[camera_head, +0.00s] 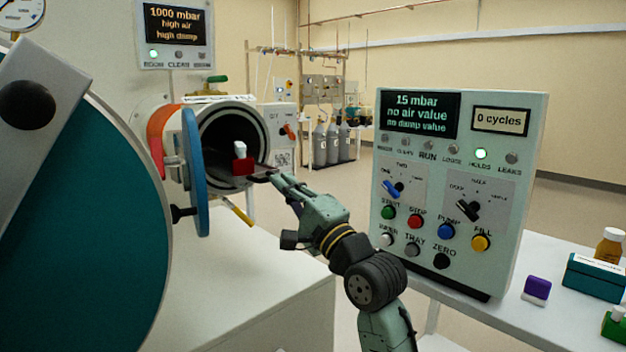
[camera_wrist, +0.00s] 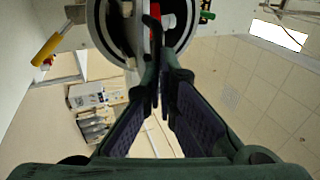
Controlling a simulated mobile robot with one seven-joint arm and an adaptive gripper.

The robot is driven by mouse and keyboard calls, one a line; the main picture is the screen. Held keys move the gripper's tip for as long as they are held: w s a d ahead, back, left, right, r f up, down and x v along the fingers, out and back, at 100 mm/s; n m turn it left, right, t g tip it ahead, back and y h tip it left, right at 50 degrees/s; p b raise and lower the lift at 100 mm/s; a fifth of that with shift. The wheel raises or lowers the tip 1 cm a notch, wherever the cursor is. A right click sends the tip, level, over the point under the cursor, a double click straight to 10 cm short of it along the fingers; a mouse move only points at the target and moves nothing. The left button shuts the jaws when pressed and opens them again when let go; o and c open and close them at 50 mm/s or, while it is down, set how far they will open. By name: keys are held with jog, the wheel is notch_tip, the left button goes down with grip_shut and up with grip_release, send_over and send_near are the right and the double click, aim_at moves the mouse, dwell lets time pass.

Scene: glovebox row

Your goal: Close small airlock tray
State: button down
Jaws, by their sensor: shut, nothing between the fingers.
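The small airlock is a round dark chamber (camera_head: 225,128) in the white wall, with its blue-edged door (camera_head: 195,172) swung open to the left. Its tray (camera_head: 260,169) shows as a thin dark strip that reaches out at the mouth. A red block (camera_head: 242,166) with a white-topped item (camera_head: 239,149) sits at the tray; the red also shows in the wrist view (camera_wrist: 157,14). My gripper (camera_head: 271,177) is shut and empty, its tips at the tray's outer end. I cannot tell whether they touch it. In the wrist view the fingertips (camera_wrist: 154,60) overlap the chamber mouth.
A large teal round door (camera_head: 90,220) fills the left. A control panel (camera_head: 450,190) stands to the right of my arm. A yellow handle (camera_head: 238,213) juts out below the airlock. A purple and white block (camera_head: 536,290) lies on the right bench. The white surface below the airlock is clear.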

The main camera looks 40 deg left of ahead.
jog(key=p, duration=0.4)
send_near(224, 163)
jog(key=r, duration=0.1)
jog(key=w+a+r, duration=0.1)
jog(key=a+r, duration=0.1)
jog(key=shift+w+a+r, duration=0.2)
jog(key=shift+w, duration=0.15)
